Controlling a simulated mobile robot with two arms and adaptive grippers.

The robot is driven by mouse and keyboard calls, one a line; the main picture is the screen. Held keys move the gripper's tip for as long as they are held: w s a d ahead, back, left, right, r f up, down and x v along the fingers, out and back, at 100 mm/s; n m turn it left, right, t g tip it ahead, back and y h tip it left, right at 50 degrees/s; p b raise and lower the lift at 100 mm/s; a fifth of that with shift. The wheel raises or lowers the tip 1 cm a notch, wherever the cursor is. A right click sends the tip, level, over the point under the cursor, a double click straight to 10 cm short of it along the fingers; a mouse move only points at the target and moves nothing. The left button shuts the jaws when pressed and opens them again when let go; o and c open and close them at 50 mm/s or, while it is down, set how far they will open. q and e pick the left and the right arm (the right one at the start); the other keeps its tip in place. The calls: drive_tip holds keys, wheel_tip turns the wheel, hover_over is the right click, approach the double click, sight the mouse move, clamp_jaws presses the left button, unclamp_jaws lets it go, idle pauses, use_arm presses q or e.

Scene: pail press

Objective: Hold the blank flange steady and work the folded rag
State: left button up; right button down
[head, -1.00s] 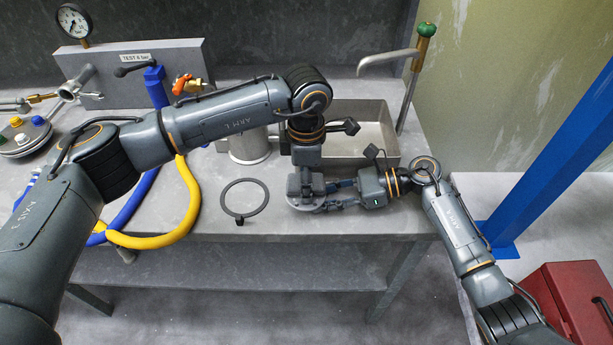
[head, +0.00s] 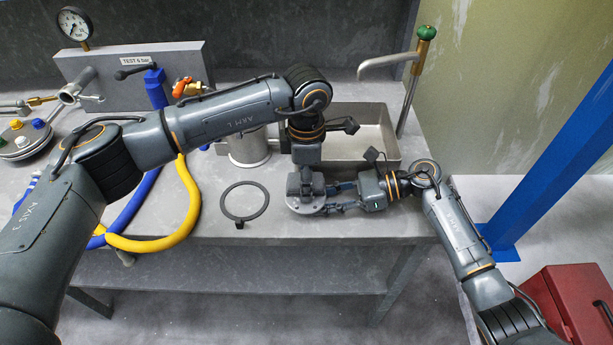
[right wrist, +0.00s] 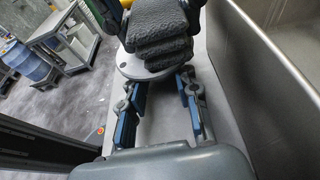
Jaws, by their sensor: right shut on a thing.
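The blank flange is a light grey disc, low over the bench in the head view (head: 303,209) and in the right wrist view (right wrist: 132,68). My right gripper (head: 332,197) comes from the right and is shut on the flange's edge. The folded rag (right wrist: 160,38) is dark grey, rough and layered, on top of the flange. My left gripper (right wrist: 150,8) reaches down from above, its fingers on either side of the rag, shut on it. In the head view the left wrist hides most of this contact.
A black ring (head: 245,203) lies left of the flange. Behind stand a metal tray (head: 370,118) and a round metal cylinder (head: 248,150). Yellow (head: 186,215) and blue hoses cross the bench at left. The bench's front edge is close below the flange.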

use_arm(q)
drive_tip(key=shift+s, duration=0.65)
drive_tip(key=shift+w, duration=0.1)
drive_tip(key=shift+w, duration=0.95)
drive_tip(key=shift+r, duration=0.1)
drive_tip(key=shift+r, duration=1.95)
